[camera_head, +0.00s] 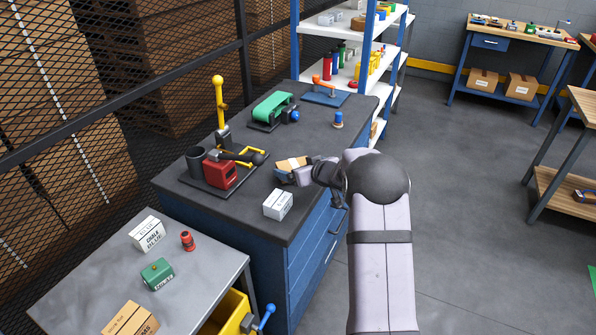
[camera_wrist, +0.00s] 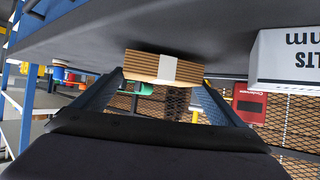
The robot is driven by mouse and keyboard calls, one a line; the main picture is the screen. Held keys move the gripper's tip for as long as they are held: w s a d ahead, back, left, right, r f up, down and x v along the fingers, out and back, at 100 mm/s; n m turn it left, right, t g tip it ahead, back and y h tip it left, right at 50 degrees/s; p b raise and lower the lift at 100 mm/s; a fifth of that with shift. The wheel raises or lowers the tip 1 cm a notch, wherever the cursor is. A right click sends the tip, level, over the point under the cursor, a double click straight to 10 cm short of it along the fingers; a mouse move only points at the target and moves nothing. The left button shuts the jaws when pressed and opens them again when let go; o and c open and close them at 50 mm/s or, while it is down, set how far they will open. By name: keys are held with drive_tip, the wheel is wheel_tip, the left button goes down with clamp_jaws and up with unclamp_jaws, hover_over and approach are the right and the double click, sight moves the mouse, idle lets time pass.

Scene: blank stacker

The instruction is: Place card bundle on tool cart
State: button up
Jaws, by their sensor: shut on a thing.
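The card bundle (camera_head: 291,163) is a small tan block with a white band. In the wrist view the bundle (camera_wrist: 146,66) sits between my two dark fingers, close to the dark worktop. My gripper (camera_head: 293,171) is shut on it above the dark worktop (camera_head: 240,212) of the blue drawer cabinet, behind the white box; in the wrist view the gripper (camera_wrist: 163,88) points toward the mesh fence. I cannot tell whether the bundle touches the worktop. A grey metal-topped stand (camera_head: 105,255) is at the lower left; I cannot tell for sure which furniture is the tool cart.
A white labelled box (camera_head: 278,204) stands near the cabinet's front edge. A red and black press with a yellow lever (camera_head: 219,172), a green roller device (camera_head: 272,109) and a small blue-topped piece (camera_head: 338,120) stand on the worktop. Boxes occupy the grey stand.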

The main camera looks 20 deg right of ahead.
drive_tip(key=shift+f, duration=0.45)
drive_tip(key=shift+f, duration=0.15)
drive_tip(key=o, duration=0.9)
drive_tip(key=v, duration=1.1)
drive_tip(key=shift+s+r+b, duration=0.25)
drive_tip(key=shift+r+b, duration=0.05)
drive_tip(key=shift+s, duration=0.2)
